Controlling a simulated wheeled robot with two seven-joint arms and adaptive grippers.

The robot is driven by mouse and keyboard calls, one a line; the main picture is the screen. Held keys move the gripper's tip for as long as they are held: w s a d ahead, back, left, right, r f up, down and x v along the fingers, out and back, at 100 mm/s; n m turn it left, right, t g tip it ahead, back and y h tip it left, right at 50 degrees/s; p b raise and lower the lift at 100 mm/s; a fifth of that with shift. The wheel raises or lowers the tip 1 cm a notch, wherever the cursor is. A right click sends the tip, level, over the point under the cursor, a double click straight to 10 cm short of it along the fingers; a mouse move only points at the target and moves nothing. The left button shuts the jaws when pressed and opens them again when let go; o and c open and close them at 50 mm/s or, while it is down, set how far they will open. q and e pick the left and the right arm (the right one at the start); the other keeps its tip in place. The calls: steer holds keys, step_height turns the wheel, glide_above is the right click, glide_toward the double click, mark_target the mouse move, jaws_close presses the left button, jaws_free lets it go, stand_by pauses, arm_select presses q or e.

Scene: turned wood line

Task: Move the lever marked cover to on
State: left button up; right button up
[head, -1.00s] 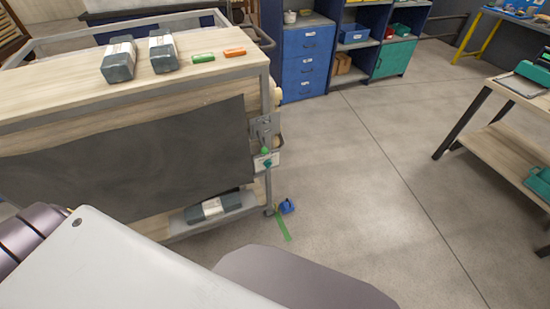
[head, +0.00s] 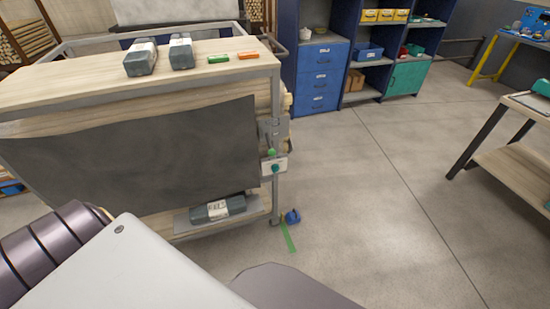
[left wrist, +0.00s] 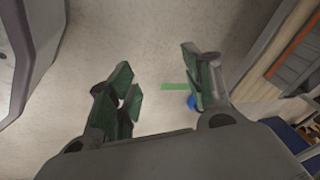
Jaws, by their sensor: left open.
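A small bracket (head: 270,131) with a thin lever ending in a green knob (head: 271,153) is on the right end post of the wooden cart (head: 95,79). A pale plate (head: 284,163) with a teal knob (head: 275,168) sits just below. Any lettering is too small to read, and I cannot tell the lever's setting. A dark sheet (head: 130,155) hangs over the cart's near side. My left gripper (left wrist: 158,88) is open and empty in the left wrist view, above the floor with the cart to its right. My right gripper is not in view.
Two grey wrapped blocks (head: 140,59) (head: 181,53), a green piece (head: 218,59) and an orange piece (head: 248,56) lie on the cart top. A blue object (head: 293,217) and green tape (head: 288,238) are on the floor. Floor right of the cart is clear, up to a table (head: 505,160).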

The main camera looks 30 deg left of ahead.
arm_select(q)
steer(key=w+r+n+t+y+b, duration=0.25)
steer(key=w+r+b, duration=0.25)
steer(key=w+r, duration=0.65)
steer(key=w+r+n+t+y+b, duration=0.3)
steer(key=w+r, duration=0.5)
steer(key=w, duration=0.6)
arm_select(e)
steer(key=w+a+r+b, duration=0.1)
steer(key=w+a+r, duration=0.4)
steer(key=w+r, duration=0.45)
arm_select(q)
step_height(320, 180, up, 28)
steer(key=n+t+y+b, duration=0.2)
steer(key=n+y+b, duration=0.5)
steer(key=n+b, duration=0.2)
steer(key=shift+s+d+r+n, duration=0.15)
steer(key=shift+s+r+n, duration=0.1)
steer(key=shift+n, duration=0.5)
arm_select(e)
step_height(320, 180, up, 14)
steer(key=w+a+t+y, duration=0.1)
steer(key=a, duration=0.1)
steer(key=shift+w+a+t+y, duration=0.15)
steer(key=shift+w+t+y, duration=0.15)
